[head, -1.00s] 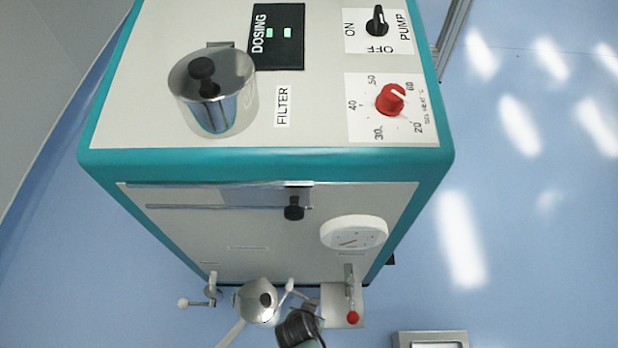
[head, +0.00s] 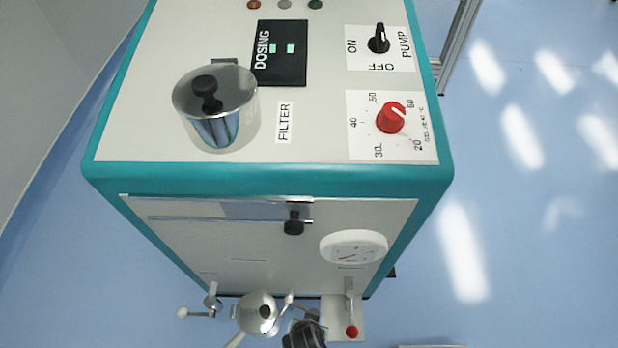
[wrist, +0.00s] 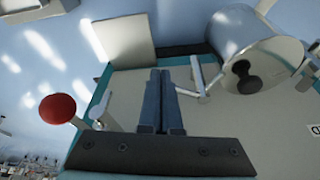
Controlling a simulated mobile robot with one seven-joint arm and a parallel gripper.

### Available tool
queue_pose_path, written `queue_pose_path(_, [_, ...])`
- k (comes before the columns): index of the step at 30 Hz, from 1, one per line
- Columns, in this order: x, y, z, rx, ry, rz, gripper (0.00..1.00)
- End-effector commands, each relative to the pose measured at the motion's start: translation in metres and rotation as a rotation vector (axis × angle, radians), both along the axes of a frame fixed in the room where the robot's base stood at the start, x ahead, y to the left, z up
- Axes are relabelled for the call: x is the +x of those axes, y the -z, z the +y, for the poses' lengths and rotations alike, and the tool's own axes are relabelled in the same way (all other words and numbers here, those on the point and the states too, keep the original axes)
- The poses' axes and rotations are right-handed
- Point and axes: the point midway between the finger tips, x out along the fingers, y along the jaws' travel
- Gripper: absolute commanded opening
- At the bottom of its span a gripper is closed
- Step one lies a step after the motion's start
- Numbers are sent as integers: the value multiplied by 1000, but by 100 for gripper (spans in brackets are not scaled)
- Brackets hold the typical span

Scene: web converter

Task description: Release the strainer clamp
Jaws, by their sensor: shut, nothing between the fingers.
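A polished steel strainer housing (head: 257,315) with a black knob stands at the machine's lower front; it also shows at the upper right of the wrist view (wrist: 258,58). A thin pale lever (head: 289,301), which looks like its clamp, stands on its right side. In the wrist view this clamp lever (wrist: 201,80) stands just right of my fingertips, with a visible gap in the picture. My gripper (wrist: 160,74) is shut and empty. In the head view, the dark end of my arm (head: 303,336) shows at the bottom edge, right of the strainer; the fingertips are hidden.
A red-ball lever (head: 352,331) stands right of the strainer and shows left of my fingers in the wrist view (wrist: 57,108). A white-ball lever (head: 184,313) stands at left. The gauge (head: 353,246) and a sliding-cover knob (head: 294,222) are on the front panel.

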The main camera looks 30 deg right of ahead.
Motion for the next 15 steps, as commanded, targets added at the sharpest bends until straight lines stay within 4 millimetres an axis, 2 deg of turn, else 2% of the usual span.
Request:
queue_pose_path(8, [4,-2,-9,-1,-119,-4,0])
queue_pose_path(15, [9,-2,-23,-2,-114,-5,0])
